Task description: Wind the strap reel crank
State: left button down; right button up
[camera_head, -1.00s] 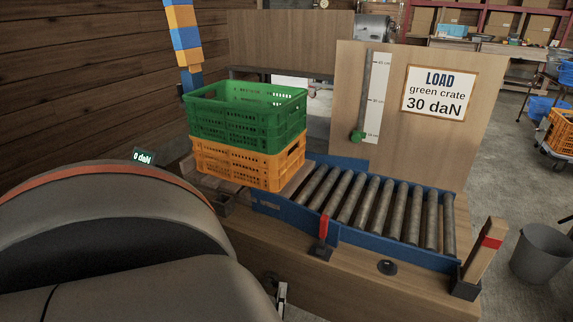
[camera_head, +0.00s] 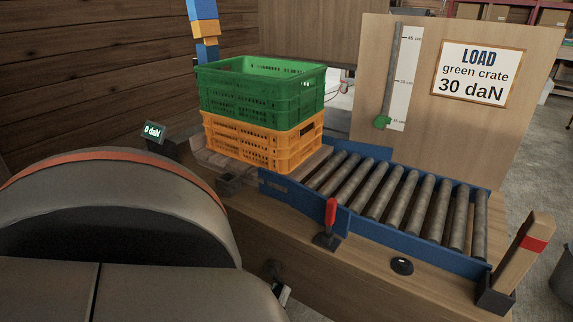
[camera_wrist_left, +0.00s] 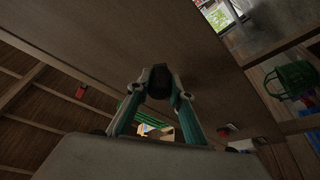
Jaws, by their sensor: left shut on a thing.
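My left gripper (camera_head: 282,294) shows only in part at the front face of the wooden bench, mostly behind my own arm. In the left wrist view its two fingers (camera_wrist_left: 159,92) are shut on a dark knob (camera_wrist_left: 159,76), which appears to be the crank's grip. In the head view a dark piece (camera_head: 271,268) shows beside the fingertip; the rest of the crank and the reel are hidden. A green crate (camera_head: 262,98) sits on an orange crate (camera_head: 262,146) at the left end of the roller conveyor. The small display (camera_head: 153,132) reads 0 daN. My right gripper is not in view.
Conveyor rollers (camera_head: 407,199) run right from the crates, with a red-handled lever (camera_head: 331,212) in front. A wooden post (camera_head: 524,258) with a red band stands at the right end.

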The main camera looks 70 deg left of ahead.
pick_arm(q)
jog(key=shift+w+a+r+m+t+b, duration=0.2)
jog(key=shift+a+m+t+b, duration=0.25)
jog(key=shift+m, duration=0.45)
jog(key=c, duration=1.8)
grip_release()
jog(key=shift+f, duration=0.1)
jog(key=shift+s+d+f+h, duration=0.15)
jog(key=shift+f+h, duration=0.05)
jog(key=shift+h, duration=0.2)
jog(key=shift+s+d+f, duration=0.1)
jog(key=shift+s+d+f, duration=0.15)
jog(key=shift+s+d, duration=0.05)
jog(key=shift+s, duration=0.05)
jog(key=v, duration=0.6)
jog(key=shift+s+d, duration=0.15)
jog(key=shift+d, duration=0.05)
